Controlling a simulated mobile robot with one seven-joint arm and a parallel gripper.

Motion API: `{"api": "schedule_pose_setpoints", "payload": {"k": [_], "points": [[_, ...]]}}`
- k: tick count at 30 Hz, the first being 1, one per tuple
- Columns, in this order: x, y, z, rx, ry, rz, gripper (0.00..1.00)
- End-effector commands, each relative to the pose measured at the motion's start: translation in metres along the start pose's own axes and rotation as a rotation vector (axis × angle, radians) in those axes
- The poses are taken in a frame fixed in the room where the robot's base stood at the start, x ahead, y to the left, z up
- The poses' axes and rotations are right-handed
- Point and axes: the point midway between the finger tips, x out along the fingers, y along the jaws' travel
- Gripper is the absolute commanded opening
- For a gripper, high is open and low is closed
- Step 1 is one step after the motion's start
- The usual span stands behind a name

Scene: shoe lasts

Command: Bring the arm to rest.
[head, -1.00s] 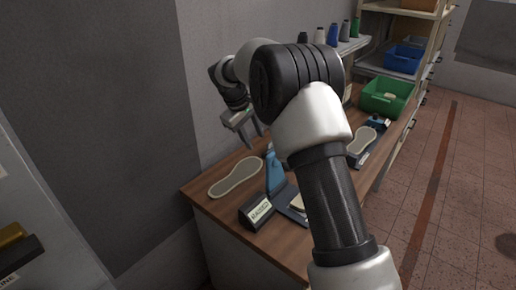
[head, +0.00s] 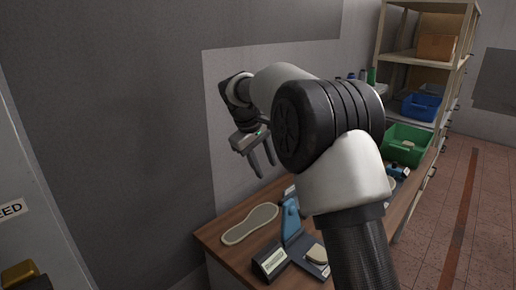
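My gripper (head: 263,165) hangs above the back of the wooden bench (head: 216,231), near the wall. Its two fingers point down and stand apart, with nothing visible between them. It is clear of the bench top and of the things on it. My arm crosses the middle of the head view and hides part of the bench.
A pale sole-shaped piece (head: 250,224) lies at the bench's left end. Beside it is a blue and dark stand (head: 291,217) with a labelled block (head: 271,262). A green bin (head: 405,146) stands farther back. A shelf unit holds a blue bin (head: 421,108) and a cardboard box (head: 437,47).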

Motion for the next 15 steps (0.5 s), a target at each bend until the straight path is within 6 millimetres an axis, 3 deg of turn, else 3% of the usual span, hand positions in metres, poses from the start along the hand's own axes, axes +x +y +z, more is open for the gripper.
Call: {"api": "schedule_pose_setpoints", "payload": {"k": [7,15], "points": [[-0.067,0.009,0.073,0.137,0.064,-0.024,0.36],[-0.119,-0.013,0.175,0.326,0.144,-0.068,0.36]]}}
